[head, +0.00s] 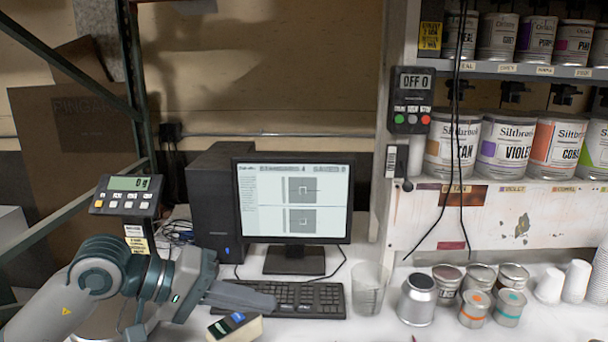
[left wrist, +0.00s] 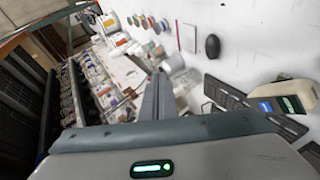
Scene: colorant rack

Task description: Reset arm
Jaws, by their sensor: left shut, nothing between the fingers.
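My left arm comes in from the left in the head view. Its gripper (head: 268,302) points right, over the near left part of the black keyboard (head: 315,299). The fingers are shut together with nothing between them. In the left wrist view the closed fingers (left wrist: 158,90) stick up from the grey gripper body, and the keyboard (left wrist: 236,105) lies to their right. My right gripper is in neither view.
A beige device (head: 236,327) with a small screen lies just below the gripper. A clear beaker (head: 369,288), a silver can (head: 417,300) and several small tins stand right of the keyboard. The monitor (head: 292,203) stands behind. A scale display (head: 126,195) is above my arm.

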